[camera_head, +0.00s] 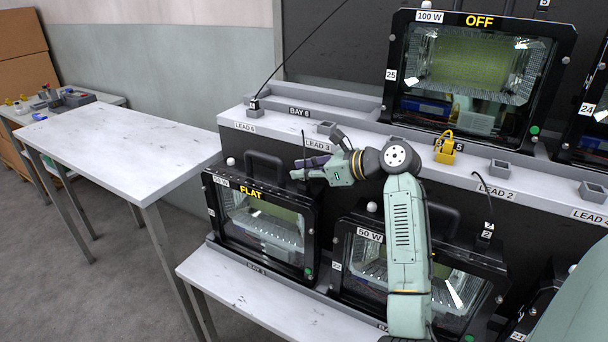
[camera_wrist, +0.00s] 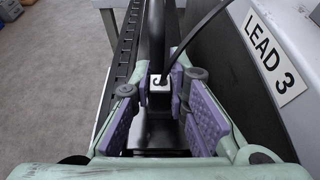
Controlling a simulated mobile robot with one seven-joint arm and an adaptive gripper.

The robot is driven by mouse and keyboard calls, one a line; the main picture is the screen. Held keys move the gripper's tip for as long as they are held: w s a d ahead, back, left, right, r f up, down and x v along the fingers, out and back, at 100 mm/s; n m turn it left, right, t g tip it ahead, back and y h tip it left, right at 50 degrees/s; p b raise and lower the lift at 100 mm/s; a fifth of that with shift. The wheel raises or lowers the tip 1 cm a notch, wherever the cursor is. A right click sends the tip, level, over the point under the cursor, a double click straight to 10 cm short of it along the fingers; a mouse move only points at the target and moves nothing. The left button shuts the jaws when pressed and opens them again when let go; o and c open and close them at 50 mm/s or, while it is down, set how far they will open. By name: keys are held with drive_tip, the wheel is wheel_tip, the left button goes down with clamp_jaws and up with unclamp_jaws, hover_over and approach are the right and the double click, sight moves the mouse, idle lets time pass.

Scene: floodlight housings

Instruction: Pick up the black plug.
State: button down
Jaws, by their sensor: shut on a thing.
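The black plug (camera_wrist: 160,99) shows in the wrist view with a white marked face on top and a black cable rising from it to the upper right. My gripper (camera_wrist: 163,84) is shut on it, with purple pads on both sides. In the head view my gripper (camera_head: 303,171) is above the FLAT floodlight housing (camera_head: 262,221), just in front of the LEAD 3 label (camera_head: 318,145). The plug is too small and covered there to make out clearly. I cannot tell whether its underside touches anything.
The housing's black handle (camera_wrist: 154,35) is close beyond the plug. The LEAD 3 ledge (camera_wrist: 296,35) is at the right. Empty grey holders (camera_head: 499,168) line the ledge, which also bears a yellow plug (camera_head: 445,152). A bare table (camera_head: 125,145) stands at the left.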

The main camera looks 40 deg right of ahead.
drive_tip(key=shift+r, duration=0.15)
drive_tip(key=shift+r+b, duration=0.35)
drive_tip(key=shift+r, duration=0.25)
wheel_tip(320, 180, up, 2)
drive_tip(key=shift+s+a+b, duration=0.1)
drive_tip(key=shift+s+b, duration=0.05)
drive_tip(key=shift+b, duration=0.25)
drive_tip(key=s+a+b, duration=0.1)
drive_tip(key=s+a, duration=0.2)
drive_tip(key=s, duration=0.4)
drive_tip(key=s+a+r+b, duration=0.1)
drive_tip(key=s+a+b, duration=0.1)
drive_tip(key=s, duration=0.5)
drive_tip(key=shift+s+a+r, duration=0.2)
drive_tip(key=shift+a+r, duration=0.05)
drive_tip(key=shift+a, duration=0.45)
